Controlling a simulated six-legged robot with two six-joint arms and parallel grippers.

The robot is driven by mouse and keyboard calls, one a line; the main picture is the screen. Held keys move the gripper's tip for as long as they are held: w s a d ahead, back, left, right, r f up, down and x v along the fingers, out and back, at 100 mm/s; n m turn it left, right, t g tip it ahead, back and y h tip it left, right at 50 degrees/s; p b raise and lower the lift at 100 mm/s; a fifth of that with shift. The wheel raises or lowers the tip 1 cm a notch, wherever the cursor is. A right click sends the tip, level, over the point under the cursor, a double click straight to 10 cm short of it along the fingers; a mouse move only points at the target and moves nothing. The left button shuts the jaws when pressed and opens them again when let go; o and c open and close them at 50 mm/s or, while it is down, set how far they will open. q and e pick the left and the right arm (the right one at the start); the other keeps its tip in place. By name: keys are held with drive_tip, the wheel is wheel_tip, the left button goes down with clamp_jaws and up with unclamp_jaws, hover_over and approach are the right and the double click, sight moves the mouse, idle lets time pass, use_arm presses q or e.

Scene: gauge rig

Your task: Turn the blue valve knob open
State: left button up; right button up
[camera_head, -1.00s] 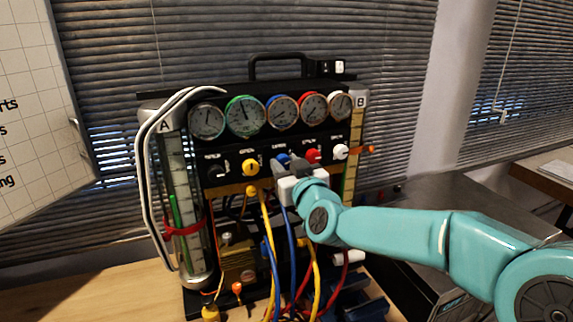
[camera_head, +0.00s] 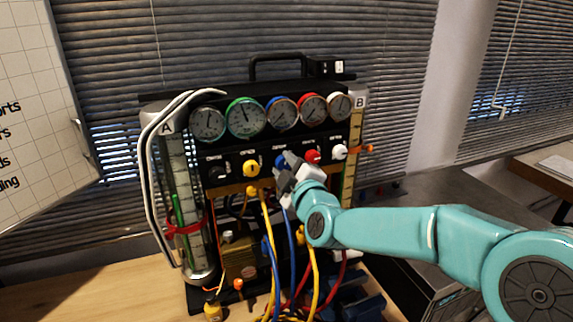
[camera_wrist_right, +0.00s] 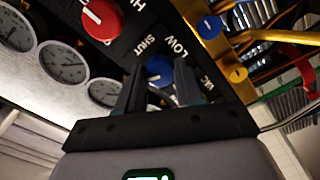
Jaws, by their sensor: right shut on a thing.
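The blue valve knob (camera_head: 281,160) sits in the row of knobs on the black gauge panel, between the yellow and red knobs, and is partly hidden by my right gripper. In the right wrist view the blue knob (camera_wrist_right: 159,71) shows at the tips of the fingers. My right gripper (camera_head: 287,166) is at the knob, its two dark fingers (camera_wrist_right: 160,80) shut on it from either side. The hand is tilted in the head view. My left gripper is not in view.
A yellow knob (camera_head: 251,168), a red knob (camera_head: 312,156) and a white knob (camera_head: 340,151) flank the blue one. Several round gauges (camera_head: 245,116) sit above. Blue, yellow and red hoses (camera_head: 291,250) hang below, close under my right gripper.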

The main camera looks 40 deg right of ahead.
drive_tip(key=n, duration=0.3)
drive_tip(key=shift+a, duration=0.1)
drive_tip(key=shift+f+n+p, duration=0.1)
drive_tip(key=shift+n+p, duration=0.3)
drive_tip(key=shift+n, duration=0.4)
drive_tip(key=shift+f, duration=0.1)
drive_tip(key=o, duration=1)
drive_tip(key=shift+s+a, duration=0.1)
drive_tip(key=shift+o, duration=0.2)
drive_tip(key=shift+s+r, duration=0.1)
drive_tip(key=shift+r, duration=0.1)
drive_tip(key=shift+f, duration=0.1)
